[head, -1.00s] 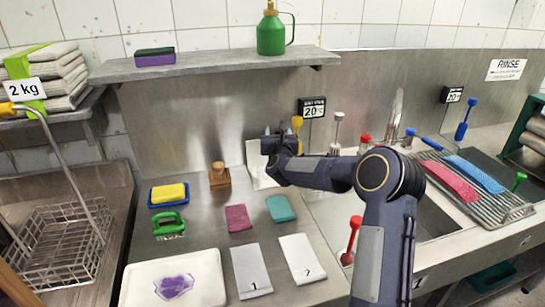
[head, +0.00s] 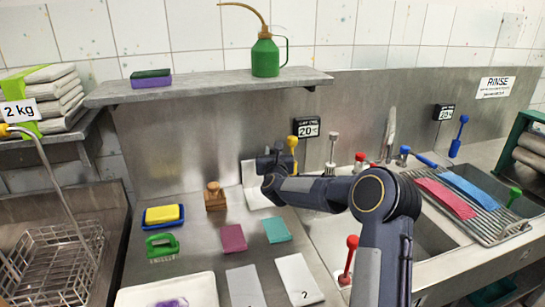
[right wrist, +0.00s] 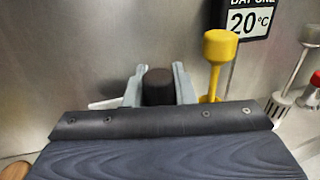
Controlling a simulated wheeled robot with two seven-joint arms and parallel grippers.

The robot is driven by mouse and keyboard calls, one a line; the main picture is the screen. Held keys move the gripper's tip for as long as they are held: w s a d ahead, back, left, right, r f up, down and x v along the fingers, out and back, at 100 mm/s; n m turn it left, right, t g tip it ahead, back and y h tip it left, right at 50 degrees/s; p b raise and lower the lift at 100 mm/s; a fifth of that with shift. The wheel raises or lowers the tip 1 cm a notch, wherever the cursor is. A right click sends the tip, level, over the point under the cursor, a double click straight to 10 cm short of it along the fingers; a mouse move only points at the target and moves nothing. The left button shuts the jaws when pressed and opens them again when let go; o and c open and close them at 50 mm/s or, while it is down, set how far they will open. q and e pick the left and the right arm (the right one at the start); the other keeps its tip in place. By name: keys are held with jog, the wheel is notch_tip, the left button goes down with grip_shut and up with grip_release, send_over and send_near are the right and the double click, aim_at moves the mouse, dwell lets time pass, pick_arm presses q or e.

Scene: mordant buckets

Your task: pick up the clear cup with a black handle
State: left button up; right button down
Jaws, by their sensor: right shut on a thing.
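My right gripper (head: 272,158) is by the back steel wall, left of a yellow-handled tool (head: 293,142). In the right wrist view, its two grey fingers (right wrist: 157,88) stand on either side of a dark, round-topped black handle (right wrist: 158,86) and are shut on it. The clear cup's body is hidden below the handle, behind my wrist. My left gripper is not in view.
The yellow tool (right wrist: 217,62) stands close to the right finger. A temperature sign (head: 306,127) hangs above. A white sheet (head: 252,185) is beside my gripper. A shelf (head: 215,85) juts out above. Sponges, a brush and cloths lie on the counter.

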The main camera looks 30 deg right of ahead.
jog(key=s+a+r+b, duration=0.2)
jog(key=s+a+r, duration=0.6)
jog(key=s+r, duration=0.3)
jog(key=shift+r+b, duration=0.4)
jog(key=shift+r, duration=0.45)
dwell(0.5)
jog(key=shift+s+a, duration=0.15)
jog(key=shift+a, duration=0.05)
jog(key=shift+d, duration=0.15)
